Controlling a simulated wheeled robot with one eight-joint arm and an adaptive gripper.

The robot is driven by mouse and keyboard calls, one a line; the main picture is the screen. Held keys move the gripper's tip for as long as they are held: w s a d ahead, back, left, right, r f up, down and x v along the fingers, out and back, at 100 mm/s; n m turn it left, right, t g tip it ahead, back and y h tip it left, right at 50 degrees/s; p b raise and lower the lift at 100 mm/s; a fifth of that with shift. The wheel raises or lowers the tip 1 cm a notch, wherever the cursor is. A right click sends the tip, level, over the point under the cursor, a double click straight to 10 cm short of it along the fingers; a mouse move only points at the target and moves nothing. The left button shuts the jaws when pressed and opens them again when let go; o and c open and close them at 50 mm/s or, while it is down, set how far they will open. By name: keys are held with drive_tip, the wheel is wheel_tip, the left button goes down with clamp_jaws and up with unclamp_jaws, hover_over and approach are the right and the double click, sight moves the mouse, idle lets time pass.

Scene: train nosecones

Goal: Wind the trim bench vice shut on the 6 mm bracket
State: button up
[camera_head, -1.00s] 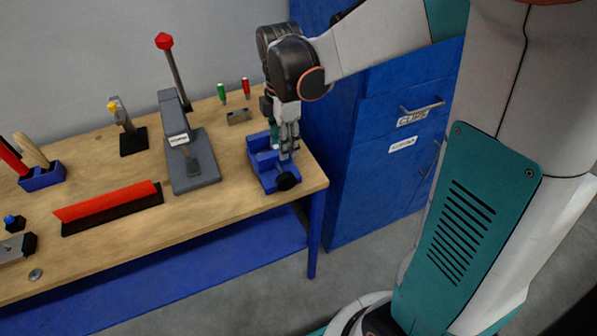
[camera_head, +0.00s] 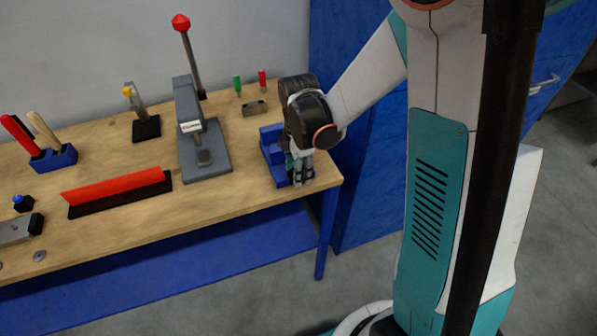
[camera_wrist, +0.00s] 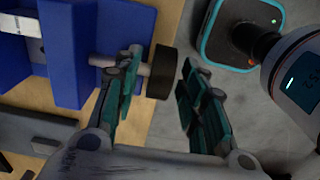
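The blue bench vice (camera_head: 270,143) stands at the right end of the bench, partly hidden by my arm. It also shows at the left of the wrist view (camera_wrist: 125,25), with a grey screw and a black end knob (camera_wrist: 162,72). My gripper (camera_head: 303,184) points down at the vice's front end. In the wrist view its teal fingers (camera_wrist: 162,100) are apart, with the knob between them in the picture. I cannot tell whether either finger touches it. A pale grey piece (camera_wrist: 20,25) shows by the blue jaws; I cannot tell whether it is the bracket.
A grey press with a red-topped lever (camera_head: 205,155) stands left of the vice. A small grey block (camera_head: 255,108) and green (camera_head: 237,86) and red (camera_head: 262,80) handled tools are behind. A red bar (camera_head: 117,190) lies farther left. A blue cabinet (camera_head: 365,190) adjoins the bench's right end.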

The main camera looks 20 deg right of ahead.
drive_tip(key=shift+f, duration=0.15)
drive_tip(key=shift+c, duration=0.5)
clamp_jaws()
drive_tip(key=shift+d, duration=0.1)
drive_tip(key=shift+d+f+y+b, duration=0.1)
drive_tip(key=shift+d+y+b, duration=0.15)
drive_tip(key=shift+y+b, duration=0.6)
drive_tip(key=y, duration=0.1)
drive_tip(key=y+b, duration=0.2)
drive_tip(key=y, duration=0.1)
drive_tip(key=shift+d+f, duration=0.25)
drive_tip(key=shift+d, duration=0.1)
drive_tip(key=y+b, duration=0.3)
drive_tip(key=shift+d+f+y+b, duration=0.2)
drive_tip(key=shift+y+b, duration=0.75)
